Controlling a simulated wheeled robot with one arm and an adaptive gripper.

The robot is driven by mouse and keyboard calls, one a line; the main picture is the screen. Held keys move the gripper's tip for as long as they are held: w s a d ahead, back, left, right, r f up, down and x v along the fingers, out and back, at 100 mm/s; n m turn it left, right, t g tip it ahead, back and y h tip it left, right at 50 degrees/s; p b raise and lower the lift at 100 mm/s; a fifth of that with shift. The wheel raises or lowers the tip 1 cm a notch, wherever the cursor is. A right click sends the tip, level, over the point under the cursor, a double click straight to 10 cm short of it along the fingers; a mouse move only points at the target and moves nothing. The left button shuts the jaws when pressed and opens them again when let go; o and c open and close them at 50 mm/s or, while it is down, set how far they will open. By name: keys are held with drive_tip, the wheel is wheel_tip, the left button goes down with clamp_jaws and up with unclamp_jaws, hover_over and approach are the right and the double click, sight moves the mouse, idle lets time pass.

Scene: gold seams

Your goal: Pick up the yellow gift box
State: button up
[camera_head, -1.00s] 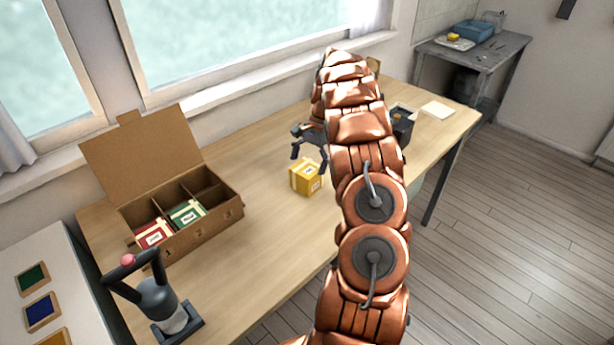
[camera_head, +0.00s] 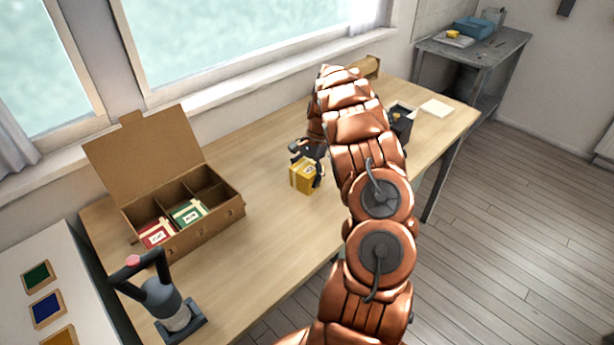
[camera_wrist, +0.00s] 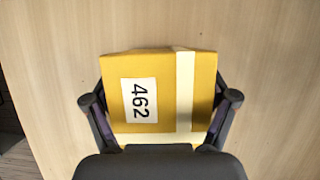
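The yellow gift box (camera_head: 303,176) stands upright on the wooden table, right of the cardboard organiser. In the wrist view the yellow gift box (camera_wrist: 165,90) has a pale ribbon band and a white label reading 462. My gripper (camera_head: 308,164) is down at the box from above. In the wrist view my gripper (camera_wrist: 160,98) has one finger on each side of the box, close to its left and right faces. The fingertips are hidden beside the box, so I cannot tell whether they press on it.
The open cardboard organiser (camera_head: 222,214) holds a red box (camera_head: 157,234) and a green box (camera_head: 188,213) in its front compartments. A dark device with a pink knob (camera_head: 168,300) stands at the table's near left. A black box (camera_head: 402,118) stands behind my arm. The table between organiser and gift box is clear.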

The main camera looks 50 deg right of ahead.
drive_tip(key=c, duration=0.7)
drive_tip(key=shift+o, duration=0.2)
